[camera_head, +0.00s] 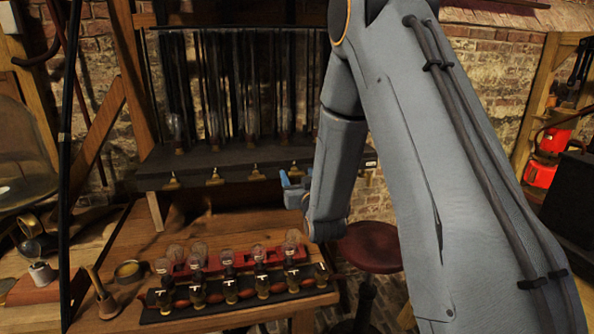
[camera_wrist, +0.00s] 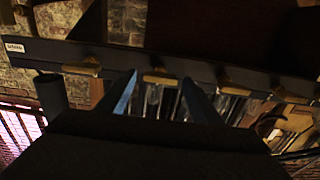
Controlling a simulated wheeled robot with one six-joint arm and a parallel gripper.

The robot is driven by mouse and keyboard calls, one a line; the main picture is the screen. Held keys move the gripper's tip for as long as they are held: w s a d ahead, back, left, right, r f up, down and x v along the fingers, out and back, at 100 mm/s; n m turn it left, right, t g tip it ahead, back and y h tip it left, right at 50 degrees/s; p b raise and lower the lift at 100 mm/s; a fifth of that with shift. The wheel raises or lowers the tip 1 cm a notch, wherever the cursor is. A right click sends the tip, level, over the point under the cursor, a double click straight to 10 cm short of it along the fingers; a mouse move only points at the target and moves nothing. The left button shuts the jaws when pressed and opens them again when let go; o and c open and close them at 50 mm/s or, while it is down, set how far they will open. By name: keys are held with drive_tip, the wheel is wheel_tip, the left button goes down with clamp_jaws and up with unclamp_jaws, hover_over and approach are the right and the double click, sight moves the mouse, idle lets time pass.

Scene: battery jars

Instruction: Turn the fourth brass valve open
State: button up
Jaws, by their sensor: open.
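Several brass valves hang in a row along the front of the dark ledge (camera_head: 225,160). Counted from the left in the head view, the fourth brass valve (camera_head: 295,169) is just above my gripper (camera_head: 293,187), partly hidden by it. In the wrist view my gripper (camera_wrist: 160,84) has its two blue fingers apart, with one brass valve (camera_wrist: 158,77) between them in the picture; contact cannot be told. Another brass valve (camera_wrist: 82,67) lies to the left, others to the right. The first three valves (camera_head: 172,181) are clear of the gripper.
Tall glass jars (camera_head: 240,90) stand on the ledge. Below, a wooden bench (camera_head: 165,225) holds a red rack (camera_head: 205,265) with bulbs and a dark strip of small brass fittings (camera_head: 200,305). A red stool (camera_head: 370,247) stands at the right, behind my arm.

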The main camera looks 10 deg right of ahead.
drive_tip(key=shift+w, duration=1.1)
drive_tip(key=c, duration=1.1)
drive_tip(key=shift+o, duration=0.2)
